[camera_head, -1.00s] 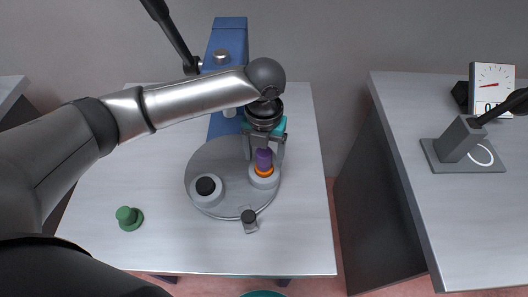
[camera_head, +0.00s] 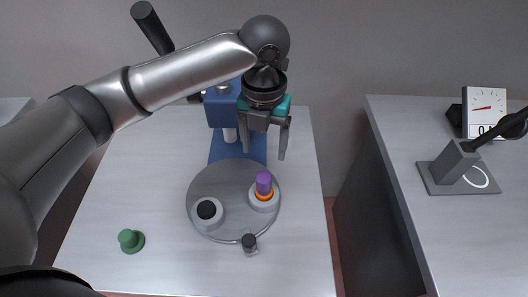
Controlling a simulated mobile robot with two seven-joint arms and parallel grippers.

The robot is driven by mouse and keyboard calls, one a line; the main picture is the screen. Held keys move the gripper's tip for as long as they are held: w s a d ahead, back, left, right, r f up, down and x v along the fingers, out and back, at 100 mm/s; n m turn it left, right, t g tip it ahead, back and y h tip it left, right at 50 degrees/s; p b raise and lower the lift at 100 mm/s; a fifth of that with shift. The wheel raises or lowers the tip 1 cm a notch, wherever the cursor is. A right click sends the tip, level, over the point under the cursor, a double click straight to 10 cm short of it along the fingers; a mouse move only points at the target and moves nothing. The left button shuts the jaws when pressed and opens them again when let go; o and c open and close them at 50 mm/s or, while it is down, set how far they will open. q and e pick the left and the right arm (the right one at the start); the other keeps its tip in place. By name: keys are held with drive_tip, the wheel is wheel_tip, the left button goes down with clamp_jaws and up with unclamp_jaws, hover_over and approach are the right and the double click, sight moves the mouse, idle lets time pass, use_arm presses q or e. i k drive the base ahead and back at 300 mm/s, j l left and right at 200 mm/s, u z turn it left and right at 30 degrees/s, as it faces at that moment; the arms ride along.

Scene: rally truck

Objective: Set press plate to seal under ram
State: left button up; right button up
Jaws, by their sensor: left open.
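The blue press (camera_head: 226,110) stands at the back of the table, its ram (camera_head: 230,135) partly behind my left arm. The round grey press plate (camera_head: 215,176) lies at its foot. On the plate's right side a grey holder (camera_head: 262,205) carries an orange ring (camera_head: 264,195) with a purple piece (camera_head: 264,181) standing in it. On its front left a second holder (camera_head: 207,220) has a black centre (camera_head: 206,209). My left gripper (camera_head: 264,150) is open and empty, above and behind the purple piece. My right gripper is not in view.
A small dark knob on a grey block (camera_head: 249,241) sits at the plate's front edge. A green knob-like piece (camera_head: 129,239) stands at the table's front left. A side bench (camera_head: 455,235) at right bears a dial gauge (camera_head: 484,108) and a grey stand (camera_head: 453,162). The table's right front is clear.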

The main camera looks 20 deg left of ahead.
sight(230, 184)
drive_tip(key=u, duration=0.95)
